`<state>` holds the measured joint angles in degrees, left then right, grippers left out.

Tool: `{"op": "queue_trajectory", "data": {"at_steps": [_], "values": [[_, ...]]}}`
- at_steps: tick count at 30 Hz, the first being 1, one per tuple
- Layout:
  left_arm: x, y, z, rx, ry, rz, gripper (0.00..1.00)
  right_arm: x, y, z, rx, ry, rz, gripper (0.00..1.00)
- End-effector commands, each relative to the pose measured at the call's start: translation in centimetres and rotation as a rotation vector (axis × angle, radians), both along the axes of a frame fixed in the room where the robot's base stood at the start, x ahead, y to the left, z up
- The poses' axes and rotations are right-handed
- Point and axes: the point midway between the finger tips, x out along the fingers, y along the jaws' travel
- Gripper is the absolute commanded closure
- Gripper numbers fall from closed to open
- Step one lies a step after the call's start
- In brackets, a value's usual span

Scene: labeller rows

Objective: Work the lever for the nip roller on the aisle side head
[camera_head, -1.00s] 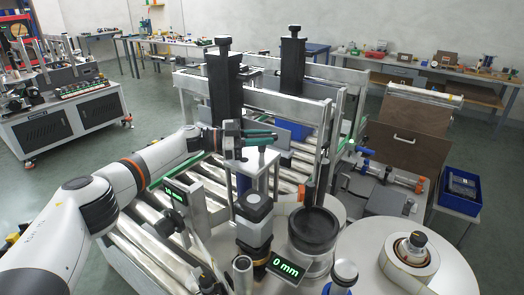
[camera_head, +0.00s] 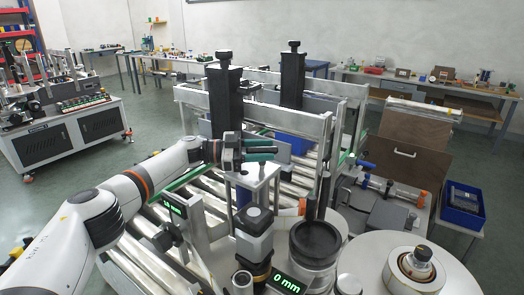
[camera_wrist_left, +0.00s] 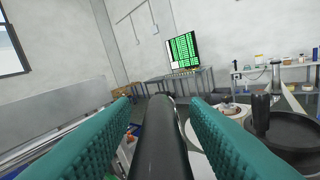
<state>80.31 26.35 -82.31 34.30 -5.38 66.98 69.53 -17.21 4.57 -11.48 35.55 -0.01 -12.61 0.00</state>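My left gripper (camera_head: 272,151) reaches in from the left in the head view, above the rollers and beside a small metal stand (camera_head: 255,179). Its teal fingers are apart. In the left wrist view a black rounded bar (camera_wrist_left: 160,140), which looks like a lever handle, lies between the two fingers, with a narrow gap on each side. Where that bar joins the machine is hidden. The near labeller head has a black and silver motor unit (camera_head: 254,235) and a display reading 0 mm (camera_head: 287,283). My right gripper is not in view.
A tall black post (camera_head: 225,100) and metal frame rails stand just behind the gripper. A black-capped cylinder (camera_head: 315,245) and a round white disc (camera_head: 350,265) are to the right. A blue bin (camera_head: 462,207) stands farther right. Open floor lies at left.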

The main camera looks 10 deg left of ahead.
Motion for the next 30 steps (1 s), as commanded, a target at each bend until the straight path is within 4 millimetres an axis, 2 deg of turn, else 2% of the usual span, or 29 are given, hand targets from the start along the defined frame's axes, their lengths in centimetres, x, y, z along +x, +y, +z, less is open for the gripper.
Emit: {"op": "queue_trajectory", "data": {"at_steps": [4,8,15,21,25,30], "values": [[-0.1,0.3,-0.1,0.001,0.0,0.001,0.59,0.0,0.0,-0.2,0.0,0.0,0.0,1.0],[-0.4,1.8,-0.3,0.0,0.0,0.002,0.59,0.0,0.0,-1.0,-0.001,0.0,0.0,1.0],[-1.8,6.8,-0.4,0.0,-0.002,0.004,0.59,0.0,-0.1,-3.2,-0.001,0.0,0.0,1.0],[-2.7,10.1,-0.3,0.0,-0.001,0.002,0.59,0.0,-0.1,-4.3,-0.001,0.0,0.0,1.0],[-3.1,11.2,-0.2,0.0,-0.001,0.001,0.59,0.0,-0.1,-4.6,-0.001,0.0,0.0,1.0],[-3.2,11.6,0.0,0.0,0.0,0.0,0.59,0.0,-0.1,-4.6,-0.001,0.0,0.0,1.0]]}}
